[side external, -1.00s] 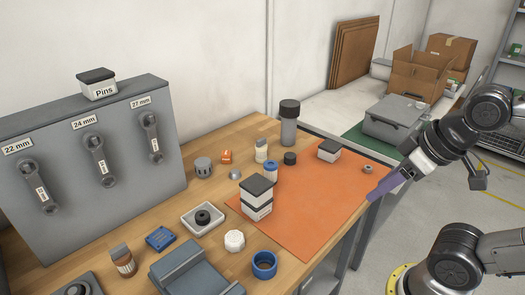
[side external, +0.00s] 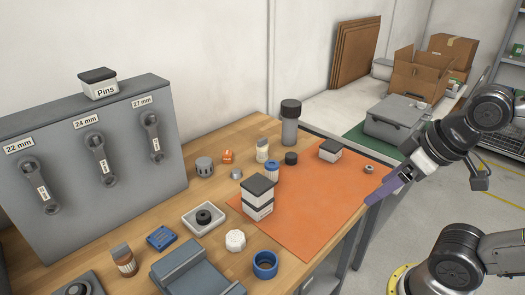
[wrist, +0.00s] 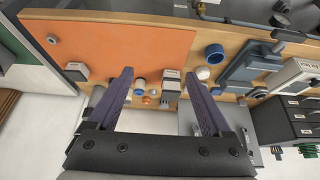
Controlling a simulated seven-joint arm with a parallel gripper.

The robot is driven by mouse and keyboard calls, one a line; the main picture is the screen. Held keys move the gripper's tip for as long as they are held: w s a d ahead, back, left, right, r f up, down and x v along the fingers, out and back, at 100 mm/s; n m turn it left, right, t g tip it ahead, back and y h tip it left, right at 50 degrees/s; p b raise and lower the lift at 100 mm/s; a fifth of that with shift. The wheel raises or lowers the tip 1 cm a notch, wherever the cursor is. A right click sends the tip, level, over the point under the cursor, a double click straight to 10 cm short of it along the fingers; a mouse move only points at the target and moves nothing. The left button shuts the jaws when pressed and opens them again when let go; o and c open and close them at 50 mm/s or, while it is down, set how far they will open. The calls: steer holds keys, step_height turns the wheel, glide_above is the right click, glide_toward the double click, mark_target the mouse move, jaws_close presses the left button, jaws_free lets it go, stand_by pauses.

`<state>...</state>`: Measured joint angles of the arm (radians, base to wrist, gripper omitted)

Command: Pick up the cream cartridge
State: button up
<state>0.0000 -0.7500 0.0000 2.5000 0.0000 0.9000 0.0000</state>
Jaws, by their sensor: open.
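A small upright cream cylinder with a tan top (side external: 262,150), which looks like the cream cartridge, stands on the wooden table behind the orange mat, left of a tall grey cylinder with a dark cap. My gripper (side external: 370,202) is open and empty, past the mat's right edge and well apart from the cylinder. In the wrist view, my gripper's two purple fingers (wrist: 159,74) are spread wide with nothing held. Small items show beyond and between them, too small to tell the cartridge for certain.
The orange mat (side external: 310,215) carries a stacked white-and-dark box (side external: 257,198) and another small box (side external: 330,150). A blue-topped cylinder (side external: 272,169), a black cap (side external: 291,158) and the tall grey cylinder (side external: 290,125) stand close to the cream one. The mat's right part is mostly clear.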

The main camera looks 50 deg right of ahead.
steer(key=w+r+n+t, duration=0.1)
steer(key=w+r+t, duration=0.1)
steer(key=w+r, duration=0.75)
steer(key=m+g, duration=0.1)
steer(key=g, duration=0.2)
glide_above(264, 141)
steer(key=s, duration=0.5)
step_height(264, 141, down, 14)
steer(key=x, duration=0.8)
steer(key=shift+d, duration=0.1)
steer(key=shift+w+x, duration=0.1)
steer(key=shift+x, duration=1.3)
steer(key=shift+w+x, duration=0.15)
steer(key=shift+x, duration=1.3)
steer(key=shift+s+r, duration=0.1)
